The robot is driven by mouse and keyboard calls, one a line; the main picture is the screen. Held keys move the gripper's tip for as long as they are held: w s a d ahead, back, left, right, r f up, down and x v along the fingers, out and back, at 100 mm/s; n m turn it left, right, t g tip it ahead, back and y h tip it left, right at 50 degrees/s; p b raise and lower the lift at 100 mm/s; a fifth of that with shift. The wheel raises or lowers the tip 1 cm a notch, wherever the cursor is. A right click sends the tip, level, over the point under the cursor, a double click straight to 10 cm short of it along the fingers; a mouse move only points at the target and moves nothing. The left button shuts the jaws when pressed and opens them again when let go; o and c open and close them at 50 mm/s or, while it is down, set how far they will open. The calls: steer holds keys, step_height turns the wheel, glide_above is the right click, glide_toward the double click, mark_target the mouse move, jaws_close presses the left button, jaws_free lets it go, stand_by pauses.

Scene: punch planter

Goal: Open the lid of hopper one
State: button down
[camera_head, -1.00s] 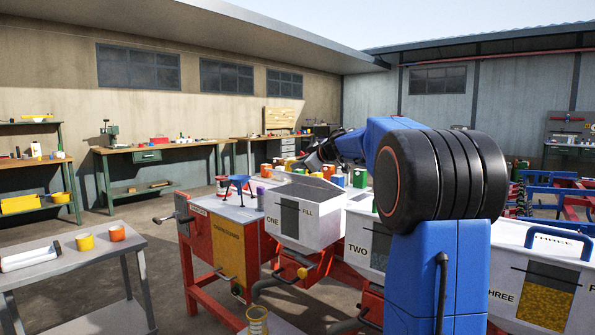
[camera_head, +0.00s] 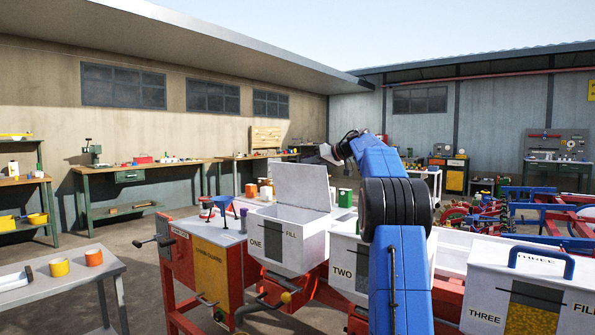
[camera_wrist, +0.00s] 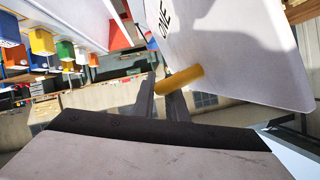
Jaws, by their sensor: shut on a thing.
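Hopper one (camera_head: 285,245) is a white box with a dark window and the words ONE and FILL, left of hopper two. Its lid (camera_head: 302,185) stands raised, roughly upright, at the hopper's back. In the wrist view the lid (camera_wrist: 235,50) fills the upper right, with ONE printed on it. A yellow handle (camera_wrist: 180,79) sticks out at the lid's edge. My gripper (camera_wrist: 166,92) is shut on this handle. In the head view my gripper (camera_head: 330,156) is by the lid's upper right corner, and its fingers are too small to make out.
Hopper two (camera_head: 352,265) stands right beside hopper one, partly behind my arm. Hopper three (camera_head: 530,295) has a blue handle on its closed lid. A blue funnel stand (camera_head: 223,205) and several pots stand nearby. A grey side table (camera_head: 75,280) stands at the left.

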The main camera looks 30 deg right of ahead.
steer(key=shift+m+y, duration=0.4)
steer(key=shift+m, duration=0.2)
steer(key=shift+w+d+f, duration=0.15)
steer(key=shift+w+d, duration=0.1)
steer(key=shift+d, duration=0.45)
steer(key=shift+w+d+f, duration=0.15)
steer(key=shift+w+d, duration=0.05)
steer(key=shift+d, duration=0.45)
steer(key=shift+w+d+f, duration=0.15)
steer(key=shift+w+d, duration=0.1)
steer(key=shift+d, duration=0.45)
steer(key=c, duration=1.8)
jaws_free()
steer(key=shift+o, duration=0.2)
steer(key=v, duration=1.7)
steer(key=shift+r, duration=0.2)
steer(key=shift+s+d, duration=0.1)
